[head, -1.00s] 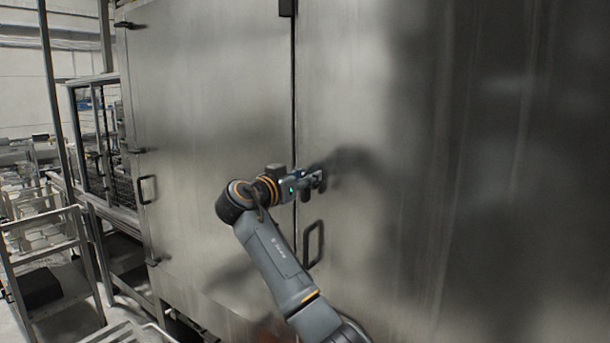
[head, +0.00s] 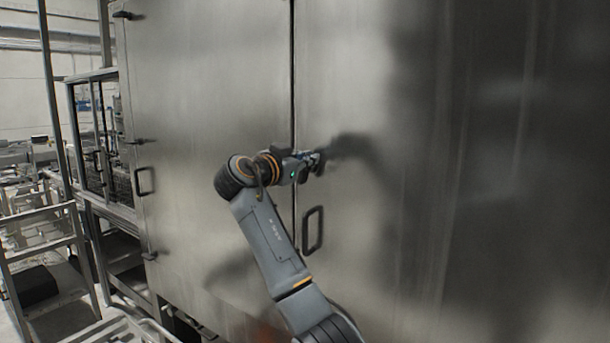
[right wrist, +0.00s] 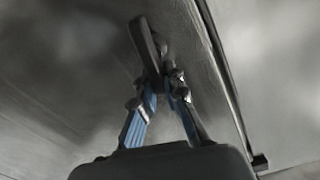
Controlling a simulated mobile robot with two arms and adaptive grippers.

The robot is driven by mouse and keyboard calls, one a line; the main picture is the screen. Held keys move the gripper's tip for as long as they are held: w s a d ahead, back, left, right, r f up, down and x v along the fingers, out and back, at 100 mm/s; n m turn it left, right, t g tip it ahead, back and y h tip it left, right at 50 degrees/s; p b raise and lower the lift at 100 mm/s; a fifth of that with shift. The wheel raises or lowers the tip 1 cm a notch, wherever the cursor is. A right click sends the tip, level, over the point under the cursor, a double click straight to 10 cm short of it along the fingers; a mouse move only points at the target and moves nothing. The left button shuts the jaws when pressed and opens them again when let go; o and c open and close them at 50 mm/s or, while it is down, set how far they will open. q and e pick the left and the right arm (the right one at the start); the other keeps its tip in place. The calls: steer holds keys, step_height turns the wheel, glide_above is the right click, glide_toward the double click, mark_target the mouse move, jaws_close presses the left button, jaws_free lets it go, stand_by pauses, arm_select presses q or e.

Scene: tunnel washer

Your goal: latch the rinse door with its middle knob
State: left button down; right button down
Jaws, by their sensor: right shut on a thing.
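My right gripper (head: 314,160) is at the steel door front, beside the vertical door seam and above the door's black handle. In the right wrist view, its two blue-lined fingers (right wrist: 164,88) are shut on the lower end of a dark, elongated knob (right wrist: 146,42). The knob's upper part sticks out past the fingertips, tilted. In the head view the knob is mostly hidden by the gripper. The large steel door (head: 400,240) right of the seam looks flush with the panel to its left. My left gripper is not in view.
A black pull handle (head: 313,230) stands out from the door below the gripper. The left steel panel (head: 205,90) has another handle (head: 145,182) at its far edge. Metal racks and a cart (head: 45,260) stand at the left.

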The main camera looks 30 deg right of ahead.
steer(key=m+b, duration=0.2)
steer(key=s+f+m+b, duration=0.1)
steer(key=m+b, duration=0.1)
steer(key=m, duration=0.1)
steer(key=m+b, duration=0.2)
steer(key=b, duration=0.1)
steer(key=shift+s+d+f, duration=0.15)
steer(key=shift+s+d, duration=0.05)
steer(key=shift+d, duration=0.05)
steer(key=m, duration=0.1)
steer(key=m+b, duration=0.1)
steer(key=m, duration=0.2)
steer(key=shift+s+d+f, duration=0.1)
steer(key=shift+s+f, duration=0.1)
steer(key=shift+f, duration=0.1)
steer(key=shift+f+m+b, duration=0.2)
steer(key=shift+m+b, duration=0.2)
steer(key=shift+m, duration=0.6)
steer(key=shift+f+m+b, duration=0.2)
steer(key=shift+m+b, duration=0.15)
steer(key=shift+m, duration=0.65)
steer(key=c, duration=1.4)
jaws_free()
steer(key=shift+d, duration=0.1)
